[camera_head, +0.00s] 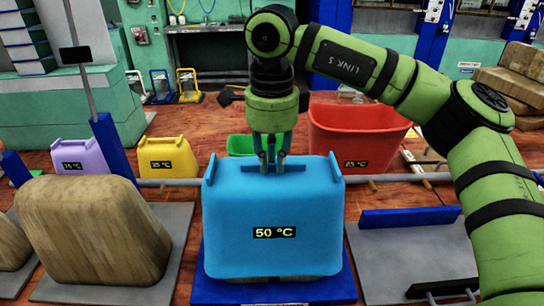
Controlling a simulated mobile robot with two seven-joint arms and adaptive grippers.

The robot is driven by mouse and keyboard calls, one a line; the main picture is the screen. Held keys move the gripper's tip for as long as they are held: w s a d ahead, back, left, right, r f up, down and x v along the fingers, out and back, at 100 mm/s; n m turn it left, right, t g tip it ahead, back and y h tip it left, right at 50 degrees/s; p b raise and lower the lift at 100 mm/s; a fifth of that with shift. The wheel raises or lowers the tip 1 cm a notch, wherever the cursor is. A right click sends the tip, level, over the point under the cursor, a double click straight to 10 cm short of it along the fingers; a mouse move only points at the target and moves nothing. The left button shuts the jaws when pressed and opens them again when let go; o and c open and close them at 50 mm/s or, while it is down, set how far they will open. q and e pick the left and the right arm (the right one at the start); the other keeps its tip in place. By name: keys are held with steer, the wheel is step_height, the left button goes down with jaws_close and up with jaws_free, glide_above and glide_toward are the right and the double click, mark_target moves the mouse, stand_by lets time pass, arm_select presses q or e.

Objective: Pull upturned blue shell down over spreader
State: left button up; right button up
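The light blue shell (273,210), marked 50 °C, is upturned in the middle of the view with its closed side up. It covers most of a wooden spreader (280,279); only a low strip of wood shows under its front edge. My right gripper (273,170) points straight down at the top of the shell. Its fingers are close together at a dark blue bar (292,169) on the shell's top and look shut on it; the exact contact is hard to see. My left gripper is not in view.
A blue base plate (230,290) lies under the shell. A bare wooden spreader (95,230) stands at left. An empty grey plate (400,265) with a blue bar lies at right. Purple (80,156), yellow (167,157), green (240,145) and red (355,140) shells stand behind.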

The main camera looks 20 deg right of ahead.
steer(key=shift+o, duration=0.3)
steer(key=shift+r, duration=0.2)
step_height(320, 180, up, 12)
steer(key=shift+f, duration=0.15)
steer(key=shift+s, duration=0.1)
stand_by(0.5)
